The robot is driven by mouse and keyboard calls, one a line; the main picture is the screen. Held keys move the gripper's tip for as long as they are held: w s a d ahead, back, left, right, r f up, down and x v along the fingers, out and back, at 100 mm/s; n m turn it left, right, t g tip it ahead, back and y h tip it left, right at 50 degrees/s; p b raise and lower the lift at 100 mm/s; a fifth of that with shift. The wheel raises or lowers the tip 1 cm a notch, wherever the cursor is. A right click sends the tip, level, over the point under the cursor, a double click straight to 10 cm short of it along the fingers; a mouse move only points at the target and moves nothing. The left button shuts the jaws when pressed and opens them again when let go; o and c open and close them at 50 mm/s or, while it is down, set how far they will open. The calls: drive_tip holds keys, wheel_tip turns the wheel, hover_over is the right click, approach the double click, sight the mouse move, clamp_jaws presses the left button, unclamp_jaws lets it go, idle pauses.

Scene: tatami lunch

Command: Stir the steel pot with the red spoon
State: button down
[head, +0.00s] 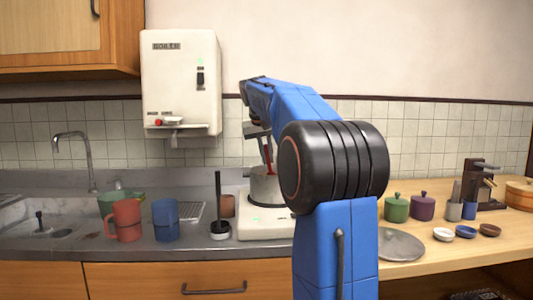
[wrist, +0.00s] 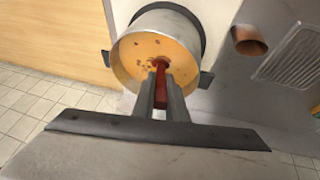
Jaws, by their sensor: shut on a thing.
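The steel pot (head: 264,188) stands on a white appliance, partly hidden behind my blue arm in the head view. In the wrist view the pot (wrist: 118,62) shows from above, with yellow-orange contents and some darker bits. My gripper (wrist: 160,72) is shut on the red spoon (wrist: 157,94), above the pot. In the head view the red spoon (head: 268,153) slants down into the pot's mouth. Its lower end is hidden by the fingers and the contents, so I cannot tell how deep it goes.
The white appliance (head: 262,228) is on the counter. Left of it are a black-handled tool (head: 219,228), a brown cup (head: 228,206), a red mug (head: 125,220) and a blue mug (head: 165,220). Right are green (head: 396,209) and purple (head: 423,208) lidded pots and a grey plate (head: 399,245).

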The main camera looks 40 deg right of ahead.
sight(270, 172)
drive_tip(key=shift+x, duration=2.7)
drive_tip(key=shift+s+f, duration=0.15)
drive_tip(key=shift+a, duration=0.2)
